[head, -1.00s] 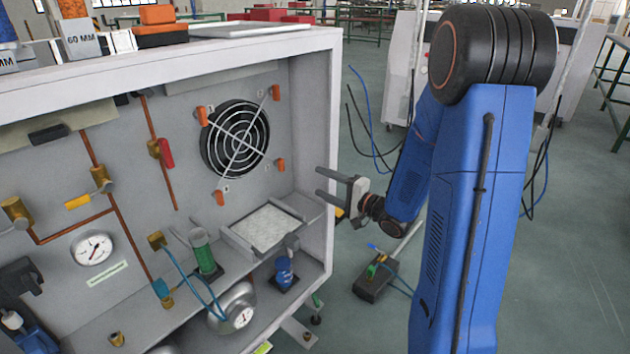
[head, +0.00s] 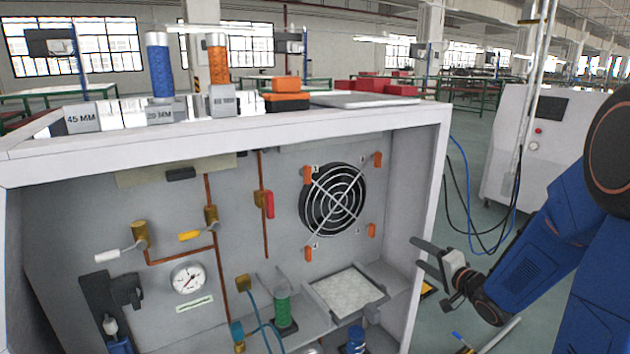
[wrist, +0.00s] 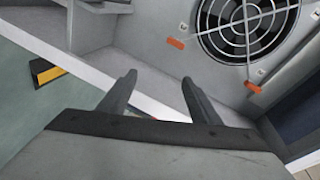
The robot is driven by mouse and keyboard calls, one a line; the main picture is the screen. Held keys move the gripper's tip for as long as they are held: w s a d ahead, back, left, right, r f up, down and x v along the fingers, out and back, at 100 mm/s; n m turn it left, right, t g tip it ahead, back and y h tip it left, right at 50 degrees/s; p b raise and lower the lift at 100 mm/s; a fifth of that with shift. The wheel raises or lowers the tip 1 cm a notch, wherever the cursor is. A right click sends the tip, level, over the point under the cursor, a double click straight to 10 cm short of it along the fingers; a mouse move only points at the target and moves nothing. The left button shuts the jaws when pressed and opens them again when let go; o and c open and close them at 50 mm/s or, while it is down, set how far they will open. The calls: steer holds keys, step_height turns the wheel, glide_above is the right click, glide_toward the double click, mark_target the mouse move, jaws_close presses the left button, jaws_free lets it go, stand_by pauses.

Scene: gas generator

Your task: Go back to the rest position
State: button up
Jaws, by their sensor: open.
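My gripper (head: 420,253) is at the right edge of the generator cabinet (head: 432,165), beside its open front. Its two fingers are apart with nothing between them. In the wrist view my gripper (wrist: 158,82) also shows open and empty, with the cabinet's white edge behind it. The round black fan (head: 333,198) with its grille and orange tabs is on the cabinet's back panel, and it also shows in the wrist view (wrist: 245,25). My blue arm comes in from the right.
The cabinet holds a gauge (head: 188,279), copper pipes, a green cylinder (head: 282,305) and a tray with a pale pad (head: 347,292). Blue (head: 158,68) and orange (head: 218,62) cylinders stand on top. A white machine (head: 524,130) with hanging cables stands behind my arm.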

steer(key=s+d+r+n+g+h, duration=0.2)
steer(key=s+r+h, duration=0.15)
steer(key=s, duration=0.25)
steer(key=s+d+r+n+g+h, duration=0.2)
steer(key=s+h, duration=0.2)
steer(key=s, duration=0.3)
steer(key=s+a+n+g+y, duration=0.1)
steer(key=s+a+n+g, duration=0.2)
steer(key=s, duration=0.8)
steer(key=s+a+n+g+y, duration=0.1)
steer(key=s+a+n+g, duration=0.2)
steer(key=s, duration=0.9)
steer(key=shift+a+f, duration=0.4)
steer(key=shift+a, duration=0.6)
steer(key=shift+s, duration=0.1)
